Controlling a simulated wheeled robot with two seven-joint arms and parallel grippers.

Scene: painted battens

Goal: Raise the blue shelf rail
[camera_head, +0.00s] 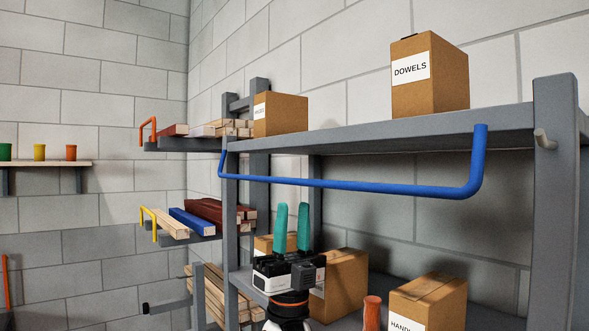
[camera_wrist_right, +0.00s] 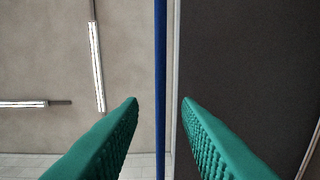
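The blue shelf rail (camera_head: 350,187) runs along the front of the upper grey shelf, its long bar below the shelf edge and its two ends bent upward. My right gripper (camera_head: 292,206) points straight up beneath the bar, left of its middle, with teal fingers open and empty. The fingertips appear a little below the bar, apart from it. In the right wrist view, the blue rail (camera_wrist_right: 160,60) crosses between the open fingers of my right gripper (camera_wrist_right: 160,101), nearer the right finger. My left gripper is not in view.
A DOWELS box (camera_head: 430,80) and a smaller box (camera_head: 280,114) stand on the upper shelf (camera_head: 420,133). Cardboard boxes (camera_head: 428,300) and an orange-brown object (camera_head: 372,312) stand on the lower shelf near my right arm. Battens (camera_head: 192,222) lie on racks at left.

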